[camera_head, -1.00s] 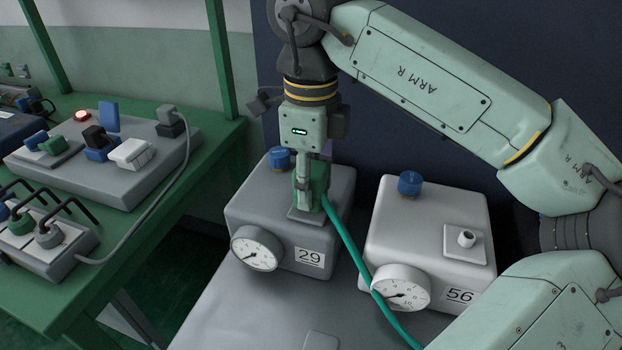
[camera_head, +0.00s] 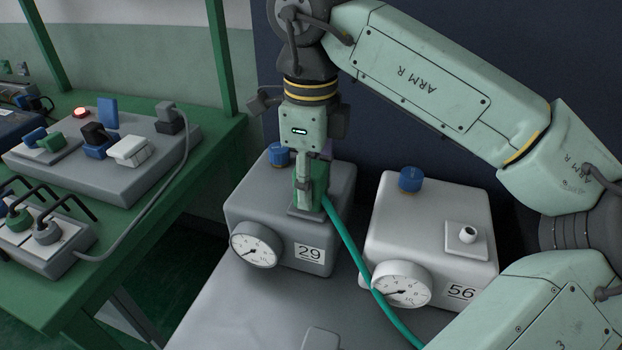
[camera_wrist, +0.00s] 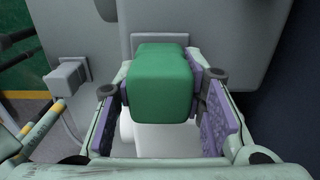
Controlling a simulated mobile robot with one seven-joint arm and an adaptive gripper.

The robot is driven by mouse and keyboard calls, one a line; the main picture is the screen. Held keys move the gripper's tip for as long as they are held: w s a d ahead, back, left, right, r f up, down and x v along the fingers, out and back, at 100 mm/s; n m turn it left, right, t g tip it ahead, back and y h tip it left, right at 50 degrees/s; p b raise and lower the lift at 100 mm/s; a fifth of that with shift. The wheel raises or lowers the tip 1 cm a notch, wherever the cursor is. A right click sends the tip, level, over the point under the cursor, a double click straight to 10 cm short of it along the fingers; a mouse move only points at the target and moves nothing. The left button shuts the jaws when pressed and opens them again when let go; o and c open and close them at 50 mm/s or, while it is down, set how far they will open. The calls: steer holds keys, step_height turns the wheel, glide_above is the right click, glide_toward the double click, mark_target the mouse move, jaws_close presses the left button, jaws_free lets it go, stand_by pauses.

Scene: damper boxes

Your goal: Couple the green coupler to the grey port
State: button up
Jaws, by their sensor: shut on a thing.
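The green coupler (camera_head: 319,186) is held upright over the top of the darker grey box (camera_head: 281,219) marked 29. My gripper (camera_head: 308,188) is shut on it; in the wrist view the green block (camera_wrist: 160,80) sits between the purple finger pads. A teal hose (camera_head: 349,243) runs from the coupler down to the right. The coupler's lower end is at the square plate (camera_head: 296,211) on the grey box. The port there is hidden by coupler and fingers, so I cannot tell whether it is seated.
A lighter box (camera_head: 398,220) marked 56 stands to the right, with a white port (camera_head: 467,234) on top. Both boxes have a blue knob and a round gauge. A green bench (camera_head: 172,205) at left carries grey blocks with plugs and cables.

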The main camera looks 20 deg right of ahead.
steer(key=shift+f, duration=0.15)
steer(key=o, duration=1.3)
steer(key=shift+o, duration=0.2)
